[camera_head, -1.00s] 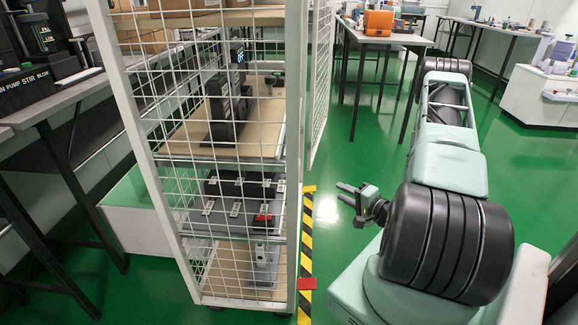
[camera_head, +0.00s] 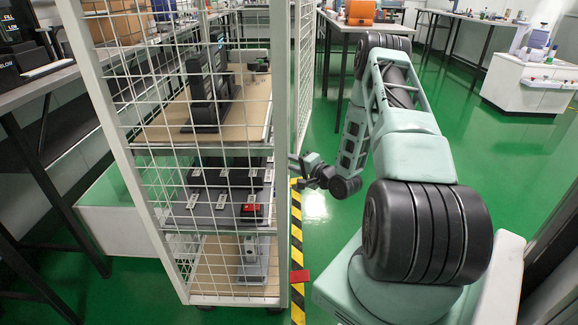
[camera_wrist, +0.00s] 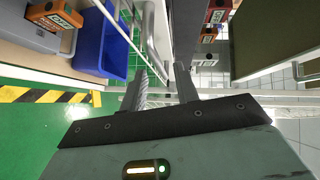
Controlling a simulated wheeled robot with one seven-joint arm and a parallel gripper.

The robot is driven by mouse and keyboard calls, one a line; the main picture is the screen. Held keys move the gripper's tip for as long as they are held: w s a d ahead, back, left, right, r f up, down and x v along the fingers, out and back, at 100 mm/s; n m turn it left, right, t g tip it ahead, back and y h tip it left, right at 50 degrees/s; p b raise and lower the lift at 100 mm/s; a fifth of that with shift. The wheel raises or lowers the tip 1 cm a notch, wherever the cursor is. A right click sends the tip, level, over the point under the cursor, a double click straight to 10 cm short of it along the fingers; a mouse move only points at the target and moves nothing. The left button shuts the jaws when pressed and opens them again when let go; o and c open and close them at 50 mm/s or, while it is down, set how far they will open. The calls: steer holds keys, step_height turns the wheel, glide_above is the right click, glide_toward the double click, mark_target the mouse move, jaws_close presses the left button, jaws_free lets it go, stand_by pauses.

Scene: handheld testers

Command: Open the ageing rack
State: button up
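The ageing rack is a tall white frame with wire-mesh sides (camera_head: 290,90), and its shelves hold dark devices. A narrow mesh panel (camera_head: 304,70) shows at its right side; I cannot tell whether it stands shut or ajar. My gripper (camera_head: 297,164) is at the rack's right front post, at about middle-shelf height, fingers pointing left. In the wrist view my gripper (camera_wrist: 160,72) has its two fingers apart with a clear gap. White mesh wires (camera_wrist: 126,32) and a grey upright bar (camera_wrist: 146,35) lie just beyond the fingers. Contact with the rack cannot be made out.
Yellow-black floor tape (camera_head: 297,230) runs along the rack's right side. A table with an orange case (camera_head: 360,12) stands behind. Green floor (camera_head: 480,150) is clear at right.

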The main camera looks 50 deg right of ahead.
steer(key=shift+w+d+f, duration=0.15)
steer(key=shift+w, duration=1)
jaws_close()
steer(key=s+d+p, duration=0.4)
steer(key=s+d, duration=1.5)
steer(key=s, duration=0.4)
steer(key=shift+d+p, duration=0.25)
steer(key=shift+p, duration=0.15)
jaws_free()
